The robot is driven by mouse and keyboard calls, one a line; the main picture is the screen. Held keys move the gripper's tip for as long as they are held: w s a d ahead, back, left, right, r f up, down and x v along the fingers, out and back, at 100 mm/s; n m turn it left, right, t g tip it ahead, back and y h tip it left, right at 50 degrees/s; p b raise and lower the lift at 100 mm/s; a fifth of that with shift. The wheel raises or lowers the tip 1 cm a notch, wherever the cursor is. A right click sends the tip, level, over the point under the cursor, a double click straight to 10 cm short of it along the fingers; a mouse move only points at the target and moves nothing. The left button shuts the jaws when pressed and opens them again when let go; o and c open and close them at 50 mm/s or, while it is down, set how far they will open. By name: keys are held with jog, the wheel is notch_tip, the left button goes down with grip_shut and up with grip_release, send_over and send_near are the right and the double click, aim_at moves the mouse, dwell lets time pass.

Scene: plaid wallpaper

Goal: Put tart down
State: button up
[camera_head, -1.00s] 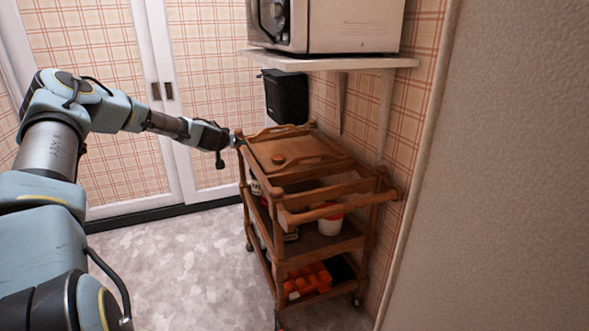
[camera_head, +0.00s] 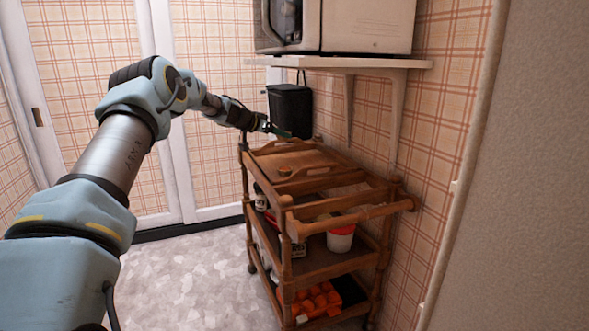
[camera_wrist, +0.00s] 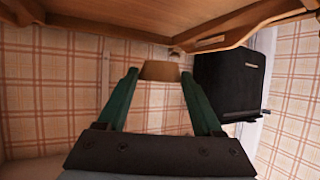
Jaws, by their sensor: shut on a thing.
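In the wrist view the tart (camera_wrist: 160,71) is a small tan, tapered piece between the green fingertips of my gripper (camera_wrist: 159,76), which is shut on it. In the head view my gripper (camera_head: 284,133) is at the back left of the wooden cart (camera_head: 318,160), by its top tray. The tart cannot be made out there.
A black box (camera_head: 290,110) hangs on the wall behind my gripper. A microwave (camera_head: 360,28) stands on a white shelf (camera_head: 370,63) above the cart. Lower cart levels hold a white-and-red tub (camera_head: 340,240) and orange items (camera_head: 318,298). Much of the top tray is clear.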

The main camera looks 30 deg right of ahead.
notch_tip(320, 180, down, 10)
jog(key=shift+r+b, duration=0.1)
jog(key=shift+b, duration=0.4)
jog(key=o, duration=1.4)
jog(key=b+v, duration=0.1)
jog(key=v, duration=1.1)
jog(key=s+a+f+n+g+y, duration=0.1)
jog(key=s+a+n+y, duration=0.3)
jog(key=s+a, duration=0.8)
jog(key=s+a+f+n+g+y, duration=0.1)
jog(key=s+a+n+y, duration=0.3)
jog(key=s+a, duration=0.8)
jog(key=s+a+f+n+y, duration=0.3)
jog(key=s+a+n, duration=0.1)
jog(key=s+a, duration=0.8)
jog(key=shift+s+a+f+n+g+y, duration=0.15)
jog(key=shift+s+f+n+g+y, duration=0.05)
jog(key=shift+s+n+g+y, duration=0.2)
